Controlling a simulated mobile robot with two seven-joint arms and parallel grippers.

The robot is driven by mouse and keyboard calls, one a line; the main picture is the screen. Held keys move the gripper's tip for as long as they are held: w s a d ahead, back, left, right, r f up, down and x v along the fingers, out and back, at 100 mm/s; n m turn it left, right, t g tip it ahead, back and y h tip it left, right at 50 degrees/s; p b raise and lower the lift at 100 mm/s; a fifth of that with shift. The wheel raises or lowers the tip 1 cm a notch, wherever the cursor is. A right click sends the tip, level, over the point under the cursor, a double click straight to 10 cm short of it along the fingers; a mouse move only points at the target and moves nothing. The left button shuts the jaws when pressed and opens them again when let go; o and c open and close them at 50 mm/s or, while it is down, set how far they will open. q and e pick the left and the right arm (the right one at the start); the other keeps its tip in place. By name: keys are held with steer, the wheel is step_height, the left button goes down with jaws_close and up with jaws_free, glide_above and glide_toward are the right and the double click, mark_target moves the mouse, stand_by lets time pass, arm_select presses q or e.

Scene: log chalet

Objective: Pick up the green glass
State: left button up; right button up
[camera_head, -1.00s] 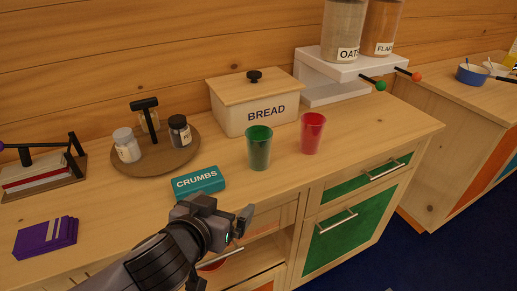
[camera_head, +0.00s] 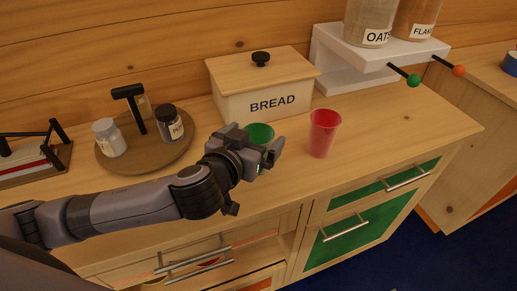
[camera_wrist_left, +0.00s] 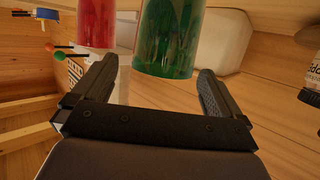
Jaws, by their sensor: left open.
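The green glass (camera_head: 260,133) stands on the wooden counter in front of the bread bin. In the head view my left gripper hides most of it, leaving the rim and upper part showing. My left gripper (camera_head: 266,158) is open on the near side of the glass. In the left wrist view the green glass (camera_wrist_left: 170,38) is ahead of the gripper (camera_wrist_left: 156,78), roughly between the two fingers and nearer the right one. I cannot tell whether a finger touches it. My right gripper is not in view.
A red glass (camera_head: 323,133) stands close to the right of the green one. The bread bin (camera_head: 268,102) is behind. A round wooden tray (camera_head: 145,158) with shakers is left. A white shelf (camera_head: 385,52) with jars stands back right. Counter right of the red glass is clear.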

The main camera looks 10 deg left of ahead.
mark_target(263, 129)
arm_select(q)
steer(key=shift+f+p+x, duration=0.15)
steer(key=shift+x, duration=1.05)
steer(key=shift+f+p+x, duration=0.1)
steer(key=shift+p+x, duration=0.05)
steer(key=shift+x, duration=1.05)
steer(key=shift+a, duration=0.1)
steer(key=c, duration=1.1)
